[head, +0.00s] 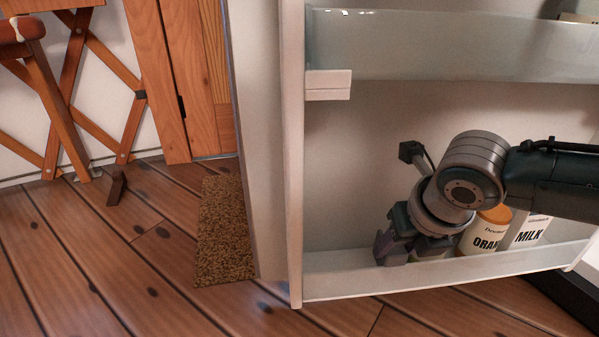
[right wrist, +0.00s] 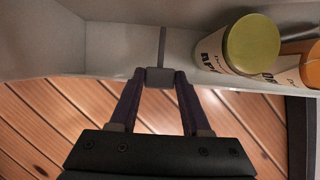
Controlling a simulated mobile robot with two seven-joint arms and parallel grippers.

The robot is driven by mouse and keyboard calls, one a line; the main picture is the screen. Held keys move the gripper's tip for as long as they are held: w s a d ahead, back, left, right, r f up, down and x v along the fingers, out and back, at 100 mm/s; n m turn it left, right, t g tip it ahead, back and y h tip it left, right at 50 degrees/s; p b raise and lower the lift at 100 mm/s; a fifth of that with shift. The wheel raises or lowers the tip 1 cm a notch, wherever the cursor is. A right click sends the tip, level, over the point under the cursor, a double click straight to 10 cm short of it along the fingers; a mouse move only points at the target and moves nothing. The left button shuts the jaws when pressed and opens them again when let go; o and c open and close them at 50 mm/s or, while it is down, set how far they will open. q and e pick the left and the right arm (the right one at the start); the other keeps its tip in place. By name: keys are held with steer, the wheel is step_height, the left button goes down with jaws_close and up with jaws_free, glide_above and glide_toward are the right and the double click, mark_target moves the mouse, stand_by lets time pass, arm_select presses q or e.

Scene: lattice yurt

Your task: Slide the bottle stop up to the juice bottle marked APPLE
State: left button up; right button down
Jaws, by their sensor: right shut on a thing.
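The bottle stop (right wrist: 160,77), a small grey clip with a thin bar across the shelf, sits on the door shelf's front wall. My right gripper (right wrist: 158,76) is shut on it; in the head view the gripper (head: 388,250) is low at the shelf's front wall. The juice bottle marked APPLE (right wrist: 251,46), with a yellow-green lid and partly visible label, stands right of the stop in the right wrist view, with a gap between them. In the head view my gripper and arm hide most of this bottle and the stop. My left gripper is not in view.
The lower door shelf (head: 340,285) also holds an orange-lidded bottle marked ORAN (head: 482,238) and a MILK container (head: 530,230), right of the apple bottle. An upper shelf (head: 430,45) is above my arm. The shelf left of the stop is empty.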

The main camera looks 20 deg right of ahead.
steer(key=shift+s+d, duration=0.1)
steer(key=shift+d, duration=0.25)
steer(key=shift+c, duration=1.8)
jaws_free()
steer(key=shift+a, duration=0.1)
steer(key=p+v, duration=0.8)
steer(key=v, duration=0.2)
steer(key=shift+p, duration=0.4)
steer(key=shift+c, duration=0.2)
